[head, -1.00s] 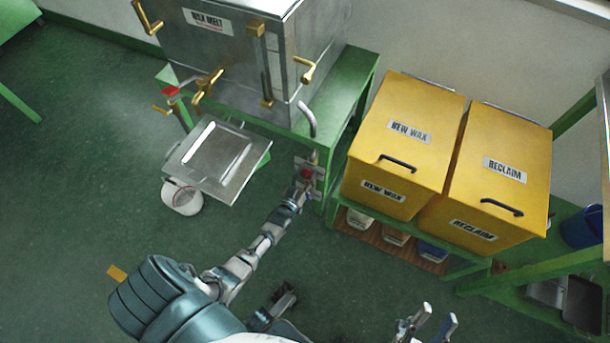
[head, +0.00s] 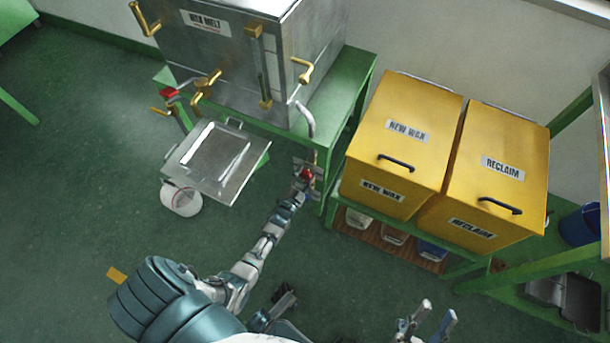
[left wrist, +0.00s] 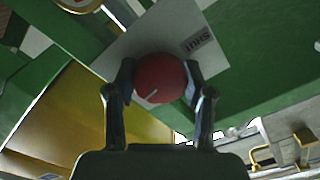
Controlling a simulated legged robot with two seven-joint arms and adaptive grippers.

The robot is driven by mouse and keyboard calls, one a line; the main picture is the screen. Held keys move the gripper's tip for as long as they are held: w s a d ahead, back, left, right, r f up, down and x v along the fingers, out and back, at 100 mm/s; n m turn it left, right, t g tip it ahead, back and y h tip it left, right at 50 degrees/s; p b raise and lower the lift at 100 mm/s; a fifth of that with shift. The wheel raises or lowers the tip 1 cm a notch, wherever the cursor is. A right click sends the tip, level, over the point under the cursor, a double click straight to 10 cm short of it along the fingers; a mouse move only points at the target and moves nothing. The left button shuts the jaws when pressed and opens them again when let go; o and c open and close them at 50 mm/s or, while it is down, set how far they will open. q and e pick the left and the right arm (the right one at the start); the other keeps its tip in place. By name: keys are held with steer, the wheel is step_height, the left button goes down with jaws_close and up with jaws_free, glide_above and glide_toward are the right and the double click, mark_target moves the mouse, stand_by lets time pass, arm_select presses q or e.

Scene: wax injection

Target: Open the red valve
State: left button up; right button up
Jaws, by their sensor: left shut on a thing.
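The red valve (head: 306,174) is at the front of the green stand, below the bent pipe. In the left wrist view the round red valve knob (left wrist: 160,78) sits between the two fingers, with a short pale mark on its face. My left gripper (head: 303,182) reaches it from below, and in the left wrist view its fingers (left wrist: 160,90) are closed on the knob's two sides. A light plate (left wrist: 215,45) behind the knob bears the letters "SHUT". My right gripper (head: 428,322) is at the bottom edge, its two fingers apart and empty.
The wax melt tank (head: 235,60) stands on the green stand (head: 345,95). A metal tray (head: 200,178) and white bucket (head: 181,200) are left of my arm. Yellow bins marked NEW WAX (head: 430,95) and RECLAIM (head: 515,130) stand right.

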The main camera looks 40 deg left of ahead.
arm_select(q)
steer(key=shift+s+d+f+m, duration=0.15)
steer(key=shift+f+m, duration=0.1)
steer(key=shift+m, duration=0.3)
steer(key=shift+s+a+f+m, duration=0.1)
steer(key=shift+f+m, duration=0.15)
steer(key=shift+m, duration=0.3)
steer(key=o, duration=1.2)
steer(key=shift+w+r, duration=0.15)
steer(key=shift+r, duration=0.05)
steer(key=v, duration=1.2)
steer(key=shift+f, duration=0.1)
